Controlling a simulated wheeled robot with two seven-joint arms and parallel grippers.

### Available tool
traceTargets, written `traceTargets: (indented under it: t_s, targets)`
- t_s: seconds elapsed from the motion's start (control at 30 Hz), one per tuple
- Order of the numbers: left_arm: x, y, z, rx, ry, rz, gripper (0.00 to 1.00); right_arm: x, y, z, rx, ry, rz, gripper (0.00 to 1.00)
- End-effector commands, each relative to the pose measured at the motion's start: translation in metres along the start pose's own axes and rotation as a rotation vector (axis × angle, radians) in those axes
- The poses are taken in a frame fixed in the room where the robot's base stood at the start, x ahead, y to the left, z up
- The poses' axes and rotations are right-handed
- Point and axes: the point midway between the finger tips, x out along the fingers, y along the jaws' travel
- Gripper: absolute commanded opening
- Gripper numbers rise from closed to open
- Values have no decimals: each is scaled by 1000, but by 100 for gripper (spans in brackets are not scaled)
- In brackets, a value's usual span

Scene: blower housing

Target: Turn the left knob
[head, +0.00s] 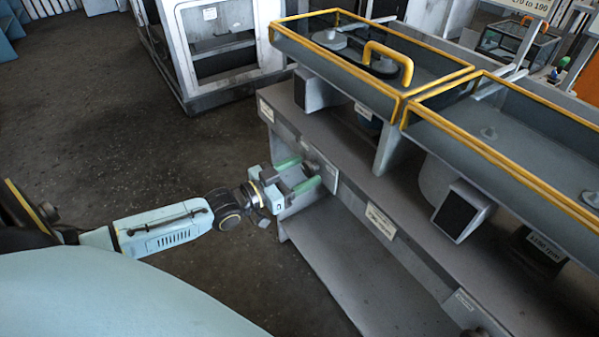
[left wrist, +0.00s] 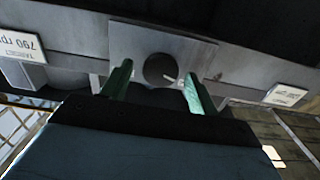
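The left knob (left wrist: 160,68) is a dark round knob with a pale pointer mark, set on a grey plate on the bench front. In the head view the knob (head: 310,168) is small and partly hidden by my gripper. My left gripper (head: 298,173) is open, its green fingers pointing at the plate. In the left wrist view the gripper (left wrist: 158,80) has one finger on each side of the knob, with gaps showing between. I cannot tell how deep the fingertips reach over the knob. My right gripper is not in view.
The grey bench (head: 350,185) carries glass-topped boxes with yellow frames (head: 436,82). A white label (head: 380,221) sits on the bench front, and a target label (left wrist: 22,46) shows upside down in the wrist view. A lower shelf (head: 365,270) juts out below. The floor (head: 120,130) on the left is clear.

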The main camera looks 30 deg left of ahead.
Motion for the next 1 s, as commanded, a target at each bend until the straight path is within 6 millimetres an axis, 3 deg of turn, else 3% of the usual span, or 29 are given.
traceTargets:
  t_s: [0.03, 0.33, 0.7, 1.0]
  targets:
    - [0, 0, 0, 0, 0, 0, 55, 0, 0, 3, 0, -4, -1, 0]
    - [0, 0, 0, 0, 1, 0, 16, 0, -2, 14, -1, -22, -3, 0]
    - [0, 0, -1, -181, 0, 1, 16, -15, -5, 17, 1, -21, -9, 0]
    - [0, 0, 0, -194, 0, 1, 16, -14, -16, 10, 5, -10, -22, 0]
